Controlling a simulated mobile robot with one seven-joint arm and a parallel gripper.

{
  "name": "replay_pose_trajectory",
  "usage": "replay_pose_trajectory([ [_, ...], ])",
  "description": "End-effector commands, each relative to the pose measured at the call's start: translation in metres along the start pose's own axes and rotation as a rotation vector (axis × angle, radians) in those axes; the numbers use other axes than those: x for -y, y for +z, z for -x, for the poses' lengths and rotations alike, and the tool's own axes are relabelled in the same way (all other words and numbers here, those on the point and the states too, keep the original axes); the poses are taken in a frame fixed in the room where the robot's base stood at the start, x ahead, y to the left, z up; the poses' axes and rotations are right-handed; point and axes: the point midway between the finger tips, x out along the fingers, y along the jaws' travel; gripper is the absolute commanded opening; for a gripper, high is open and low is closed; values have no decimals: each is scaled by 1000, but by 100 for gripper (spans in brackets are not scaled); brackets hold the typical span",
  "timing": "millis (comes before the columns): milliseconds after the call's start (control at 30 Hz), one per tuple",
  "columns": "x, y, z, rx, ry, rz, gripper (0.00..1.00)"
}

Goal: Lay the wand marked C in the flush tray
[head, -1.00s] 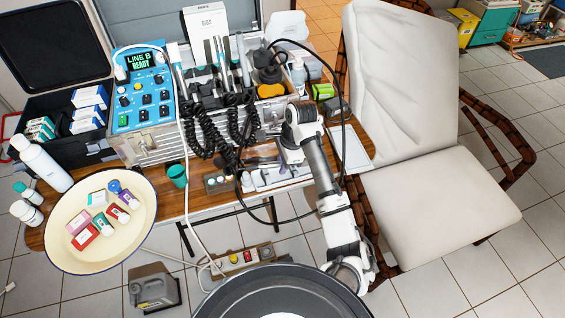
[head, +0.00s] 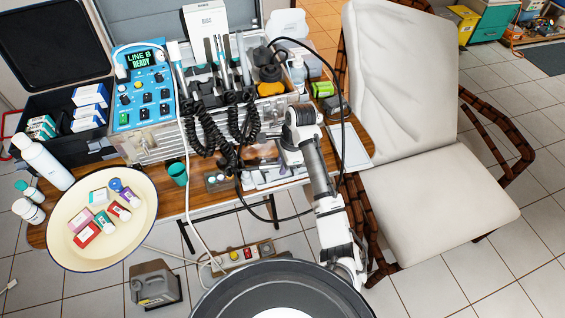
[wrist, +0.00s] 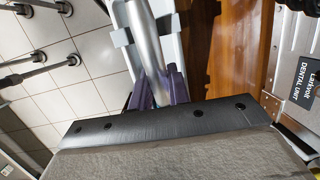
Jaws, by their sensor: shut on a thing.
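In the wrist view my gripper (wrist: 158,88) is shut on a silver-white wand (wrist: 145,40), which extends away between the purple fingers. The wand lies over a white tray (wrist: 178,48); I cannot tell whether it touches it. In the head view the white tray (head: 262,181) shows at the table's front edge, partly covered by my arm. The gripper and held wand are small and blurred there. No letter on the held wand is readable. Other wands (head: 210,55) stand upright in the case with black coiled cords below.
A blue control box (head: 143,90) reads LINE B READY. A cream basin (head: 70,235) with small boxes stands at left. A green cup (head: 178,174) is left of the tray. A looping black cable (head: 343,100) passes around my arm. A white chair (head: 430,190) is at right.

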Motion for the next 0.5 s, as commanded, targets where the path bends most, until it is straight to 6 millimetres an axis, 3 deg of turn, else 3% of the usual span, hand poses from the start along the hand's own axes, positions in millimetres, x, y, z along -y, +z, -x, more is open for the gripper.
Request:
replay_pose_trajectory([
  [267,0,0,-1,1,0,0,0],
  [300,0,0,-1,1,0,0,19],
  [500,0,0,-1,1,0,0,43],
])
